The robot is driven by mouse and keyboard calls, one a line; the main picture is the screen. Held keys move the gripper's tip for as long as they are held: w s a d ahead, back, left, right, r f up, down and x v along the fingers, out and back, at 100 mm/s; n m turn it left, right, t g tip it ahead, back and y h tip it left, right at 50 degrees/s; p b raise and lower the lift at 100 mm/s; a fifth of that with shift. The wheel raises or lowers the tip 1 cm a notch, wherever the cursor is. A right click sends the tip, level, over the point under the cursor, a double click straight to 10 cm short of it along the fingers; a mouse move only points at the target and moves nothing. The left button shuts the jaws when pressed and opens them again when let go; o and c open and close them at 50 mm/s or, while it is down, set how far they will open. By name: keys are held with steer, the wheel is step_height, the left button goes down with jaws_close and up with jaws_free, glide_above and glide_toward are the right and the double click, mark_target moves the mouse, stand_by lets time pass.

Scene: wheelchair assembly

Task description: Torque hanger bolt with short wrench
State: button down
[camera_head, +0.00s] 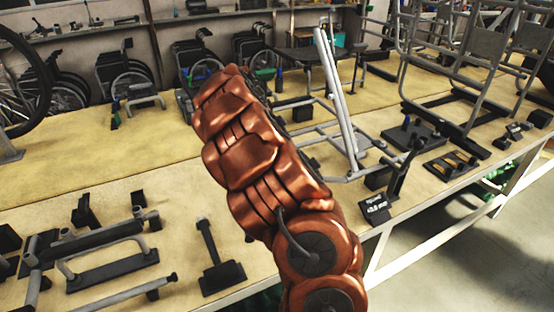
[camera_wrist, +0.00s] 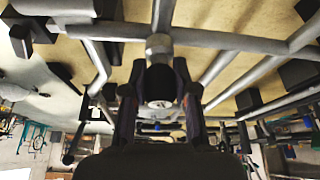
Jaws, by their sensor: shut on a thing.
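My gripper (camera_wrist: 160,75) shows only in the wrist view, where its two dark fingers are shut on a dark tool (camera_wrist: 159,82), probably the short wrench, with a pale round end facing the camera. The tool meets or nearly meets a silver collar (camera_wrist: 159,46) on the grey tube frame (camera_wrist: 225,41); I cannot tell whether they touch. No hanger bolt can be made out clearly. In the head view my copper-coloured arm reaches over the bench and hides my gripper. The grey wheelchair frame (camera_head: 343,95) stands just right of the arm.
The wooden bench (camera_head: 90,165) holds black fixtures with grey tubes (camera_head: 110,270) at front left and a small post stand (camera_head: 208,250). A labelled black block (camera_head: 376,207) sits near the front edge. A larger frame (camera_head: 455,70) stands at right. Bare bench lies left of my arm.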

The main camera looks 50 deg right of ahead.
steer(key=shift+n, duration=0.4)
steer(key=shift+r, duration=0.25)
steer(key=shift+r+p, duration=0.3)
steer(key=shift+r, duration=2.05)
